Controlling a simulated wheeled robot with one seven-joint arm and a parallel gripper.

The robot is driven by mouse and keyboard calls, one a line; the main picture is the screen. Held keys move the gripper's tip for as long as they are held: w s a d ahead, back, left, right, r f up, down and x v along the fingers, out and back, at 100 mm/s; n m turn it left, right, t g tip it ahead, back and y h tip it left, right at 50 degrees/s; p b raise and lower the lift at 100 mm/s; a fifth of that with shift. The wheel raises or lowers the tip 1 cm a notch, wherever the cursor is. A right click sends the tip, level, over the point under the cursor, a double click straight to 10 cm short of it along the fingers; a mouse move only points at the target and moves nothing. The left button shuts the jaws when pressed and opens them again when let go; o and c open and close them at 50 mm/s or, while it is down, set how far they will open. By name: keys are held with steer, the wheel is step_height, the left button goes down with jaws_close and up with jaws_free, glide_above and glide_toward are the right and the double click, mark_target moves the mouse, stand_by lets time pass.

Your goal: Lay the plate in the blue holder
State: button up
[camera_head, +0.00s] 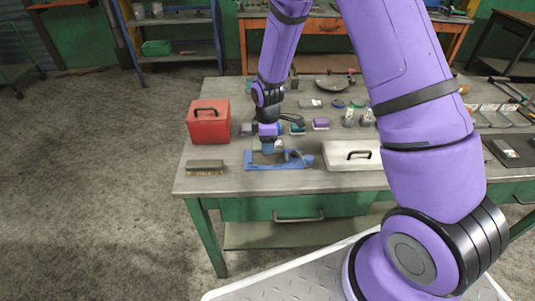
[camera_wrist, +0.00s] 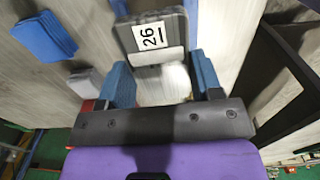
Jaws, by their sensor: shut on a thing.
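My gripper (camera_head: 268,146) points down over the blue holder (camera_head: 262,163) near the table's front edge. In the wrist view its two blue fingers (camera_wrist: 164,84) are shut on the plate, whose pale, blurred face (camera_wrist: 165,78) shows between them. In the head view the plate is mostly hidden by my gripper. Whether it touches the holder cannot be told.
A red box (camera_head: 209,125) stands left of the holder, with a brush (camera_head: 205,167) in front of it. A pale lidded case (camera_head: 340,160) lies close on the right. Small items, including a purple block (camera_head: 320,124), lie behind. My arm hides part of the table's right side.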

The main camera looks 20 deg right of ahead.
mark_target(268, 159)
steer(key=shift+f, duration=2.6)
steer(key=shift+f, duration=0.1)
steer(key=o, duration=1.4)
steer(key=shift+c, duration=0.2)
